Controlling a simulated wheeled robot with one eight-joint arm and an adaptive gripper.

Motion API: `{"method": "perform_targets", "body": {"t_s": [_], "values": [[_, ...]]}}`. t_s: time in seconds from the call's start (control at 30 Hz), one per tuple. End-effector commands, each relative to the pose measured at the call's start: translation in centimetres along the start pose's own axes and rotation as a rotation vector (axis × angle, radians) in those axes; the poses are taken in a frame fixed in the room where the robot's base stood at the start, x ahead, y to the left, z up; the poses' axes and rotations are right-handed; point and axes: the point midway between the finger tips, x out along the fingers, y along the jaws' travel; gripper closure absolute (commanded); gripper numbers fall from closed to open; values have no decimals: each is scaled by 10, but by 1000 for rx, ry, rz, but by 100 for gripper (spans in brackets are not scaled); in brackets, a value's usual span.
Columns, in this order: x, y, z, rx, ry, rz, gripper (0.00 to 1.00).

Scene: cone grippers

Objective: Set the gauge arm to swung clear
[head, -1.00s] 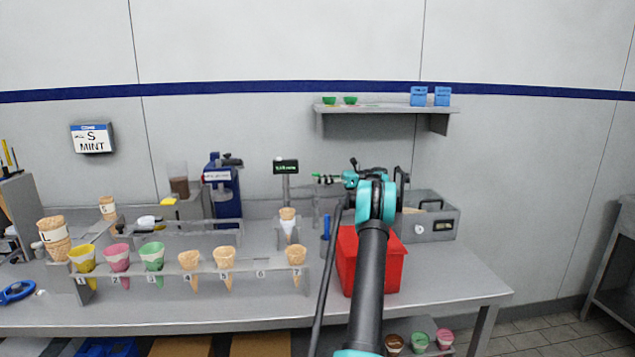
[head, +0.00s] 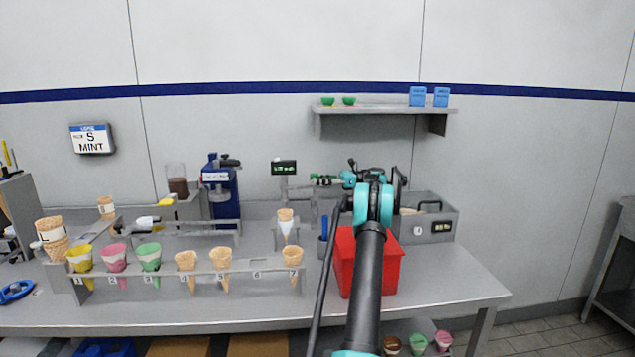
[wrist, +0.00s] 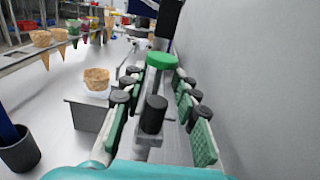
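My gripper (head: 324,181) is at the back of the counter, pointing left, to the right of the small post with a dark display (head: 284,168). In the wrist view my gripper (wrist: 158,125) is open, its green-padded fingers wide apart. A grey bar with a black upright knob (wrist: 154,114) lies between the fingers, with a green cap (wrist: 161,61) beyond it. This looks like the gauge arm, but I cannot tell its setting. The knob appears clear of both pads. A cone (head: 286,216) sits in a holder below the display; the cone also shows in the wrist view (wrist: 96,78).
A rack (head: 190,275) with several cones runs along the counter front. A red bin (head: 387,270) stands under my arm, a grey box (head: 442,228) behind it. A blue machine (head: 221,192) stands left of the display. The wall (wrist: 265,80) is close on the wrist view's right.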

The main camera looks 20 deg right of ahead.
Motion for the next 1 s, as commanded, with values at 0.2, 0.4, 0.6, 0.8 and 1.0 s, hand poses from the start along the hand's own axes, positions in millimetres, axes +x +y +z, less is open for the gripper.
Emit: {"method": "perform_targets", "body": {"t_s": [0.2,0.4,0.6,0.8,1.0], "values": [[-19,0,0,0,0,-2,70],[-52,0,-1,0,0,-2,70],[-72,-1,0,0,0,-1,70],[-75,0,0,0,0,0,70],[-75,0,0,0,0,0,70]]}}
